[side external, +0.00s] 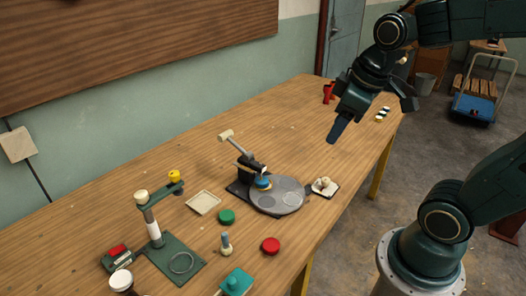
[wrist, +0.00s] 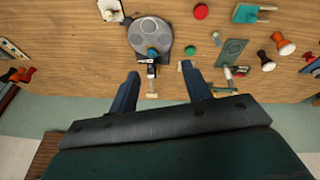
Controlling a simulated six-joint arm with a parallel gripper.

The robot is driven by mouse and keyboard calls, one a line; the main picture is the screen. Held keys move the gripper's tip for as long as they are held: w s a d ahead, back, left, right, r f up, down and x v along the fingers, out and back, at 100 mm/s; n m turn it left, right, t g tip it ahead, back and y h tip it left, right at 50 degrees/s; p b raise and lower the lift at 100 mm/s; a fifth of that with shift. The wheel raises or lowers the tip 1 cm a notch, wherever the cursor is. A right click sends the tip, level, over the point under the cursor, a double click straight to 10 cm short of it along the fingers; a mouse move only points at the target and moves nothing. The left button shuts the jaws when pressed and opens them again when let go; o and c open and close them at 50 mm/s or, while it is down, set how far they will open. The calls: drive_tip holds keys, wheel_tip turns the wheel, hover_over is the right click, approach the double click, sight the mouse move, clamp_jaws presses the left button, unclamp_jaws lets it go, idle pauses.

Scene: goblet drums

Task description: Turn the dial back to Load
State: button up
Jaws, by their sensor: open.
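The dial, a grey round plate with circular marks (side external: 290,193), lies flat on a dark base on the bench; it also shows at the top of the wrist view (wrist: 149,32). A black post with a blue part (side external: 262,182) and a pale-handled lever (side external: 226,135) stands at its edge. No Load lettering is readable. My gripper (side external: 338,130) is in the air above the bench, up and right of the dial in the side view. In the wrist view its two fingers (wrist: 160,70) are apart and empty, with the lever handle between them and the dial beyond.
A pale tile with small cream pieces (side external: 325,187) lies beside the dial. A green disc (side external: 226,216), a red disc (side external: 270,245), a cream tray (side external: 203,203) and a green-based stand (side external: 178,262) are nearby. A red item (side external: 328,93) stands at the far end. Bench space beyond the dial is clear.

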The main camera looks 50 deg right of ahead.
drive_tip(key=w+d+f+n+g, duration=0.2)
drive_tip(key=w+d+f+n, duration=0.1)
drive_tip(key=w+d+f, duration=0.4)
drive_tip(key=n+g, duration=0.2)
drive_tip(key=n, duration=0.2)
hover_over(326, 179)
wheel_tip(326, 179, down, 9)
drive_tip(key=shift+y, duration=0.4)
drive_tip(key=shift+f, duration=0.1)
drive_tip(key=shift+f, duration=6.8)
drive_tip(key=c, duration=1)
